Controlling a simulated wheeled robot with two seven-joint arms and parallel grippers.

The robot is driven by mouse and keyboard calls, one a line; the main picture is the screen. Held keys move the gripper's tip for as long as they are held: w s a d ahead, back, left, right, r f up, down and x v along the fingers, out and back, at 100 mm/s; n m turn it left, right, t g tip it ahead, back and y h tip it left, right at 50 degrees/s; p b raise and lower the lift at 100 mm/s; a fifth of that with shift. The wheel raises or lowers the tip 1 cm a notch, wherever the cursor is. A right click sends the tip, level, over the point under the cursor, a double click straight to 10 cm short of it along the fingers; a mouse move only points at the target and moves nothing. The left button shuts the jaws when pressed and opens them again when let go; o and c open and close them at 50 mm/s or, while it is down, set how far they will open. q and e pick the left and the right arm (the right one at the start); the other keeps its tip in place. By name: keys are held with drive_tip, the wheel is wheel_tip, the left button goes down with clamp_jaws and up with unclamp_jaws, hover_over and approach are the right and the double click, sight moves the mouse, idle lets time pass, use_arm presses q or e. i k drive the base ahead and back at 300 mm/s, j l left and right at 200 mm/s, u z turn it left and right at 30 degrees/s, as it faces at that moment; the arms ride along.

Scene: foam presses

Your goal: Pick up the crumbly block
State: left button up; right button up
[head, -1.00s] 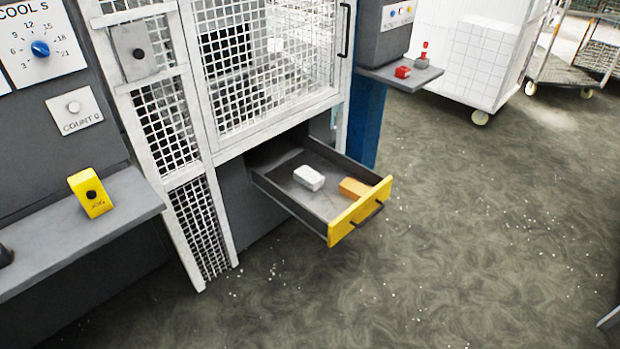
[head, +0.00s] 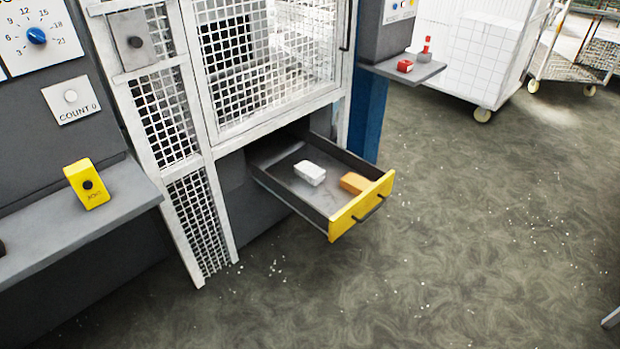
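A white block (head: 309,173) and an orange block (head: 355,183) lie in an open drawer (head: 318,199) with a yellow front, low on the caged machine. The white block lies further in, to the left; the orange one lies close to the yellow front. The two blocks are apart. I cannot tell from their surfaces which one is the crumbly block. Neither of my grippers shows in the head view.
A mesh guard (head: 265,65) stands above the drawer. A grey shelf (head: 75,225) at left holds a yellow box (head: 87,184) with a black knob. A small shelf at right bears a red piece (head: 404,66). Floor (head: 450,230) right of the drawer is open, with white crumbs.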

sight(305, 169)
drive_tip(key=i+j+z, duration=0.1)
drive_tip(key=i+z, duration=0.15)
drive_tip(key=i, duration=1.9)
